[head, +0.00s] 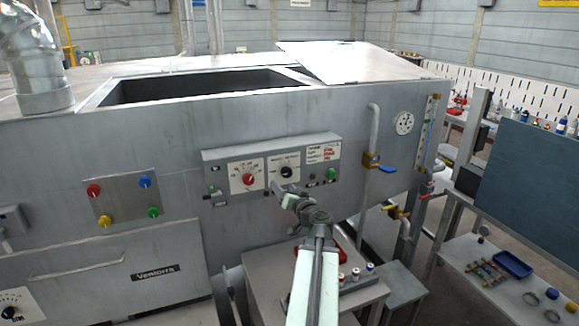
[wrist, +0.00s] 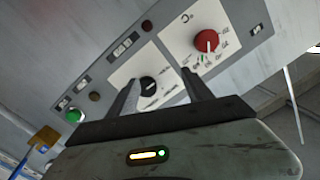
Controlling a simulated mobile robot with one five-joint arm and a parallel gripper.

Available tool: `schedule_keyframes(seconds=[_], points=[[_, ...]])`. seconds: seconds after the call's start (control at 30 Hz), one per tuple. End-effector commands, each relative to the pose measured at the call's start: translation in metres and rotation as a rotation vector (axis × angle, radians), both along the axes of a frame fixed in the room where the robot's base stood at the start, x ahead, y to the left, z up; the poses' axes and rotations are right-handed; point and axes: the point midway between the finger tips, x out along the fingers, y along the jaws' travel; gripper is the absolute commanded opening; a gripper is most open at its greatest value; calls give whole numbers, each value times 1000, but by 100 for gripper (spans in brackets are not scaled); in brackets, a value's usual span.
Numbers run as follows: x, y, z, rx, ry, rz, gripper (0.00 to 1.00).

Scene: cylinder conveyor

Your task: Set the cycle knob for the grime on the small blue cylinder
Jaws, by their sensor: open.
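A grey control box (head: 215,157) on the front of the large metal washer carries a red knob (head: 248,179) and a black knob (head: 286,171), each on a white dial plate. My gripper (head: 282,187) is in front of the black knob. In the wrist view the open fingers (wrist: 162,77) frame the black knob (wrist: 148,84), with no clear contact; the red knob (wrist: 207,41) lies outside them. The dial lettering is too small to read. Several small cylinders (head: 356,273) stand on a low table; which is the small blue one, and its grime, I cannot tell.
A printed card (head: 322,152) and a green button (head: 331,174) are right of the knobs. A pipe with a blue-handled valve (head: 372,161) stands further right. Coloured buttons (head: 122,200) are at left. The washer's top opening (head: 200,87) is partly uncovered.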

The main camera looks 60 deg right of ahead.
Motion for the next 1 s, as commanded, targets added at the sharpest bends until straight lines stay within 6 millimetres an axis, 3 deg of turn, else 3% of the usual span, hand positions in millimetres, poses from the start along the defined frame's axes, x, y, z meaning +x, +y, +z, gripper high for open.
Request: schedule_keyframes(seconds=[0.03,0.1,0.27,0.47,0.73,1.0], points=[[-18,-14,8,-6,-17,-43,59],[-31,-24,12,-13,-30,-75,59],[-34,-29,12,-15,-35,-87,59],[-18,-41,12,-14,-34,-84,59],[22,-70,12,-14,-34,-83,59],[28,-74,12,-13,-33,-84,59]])
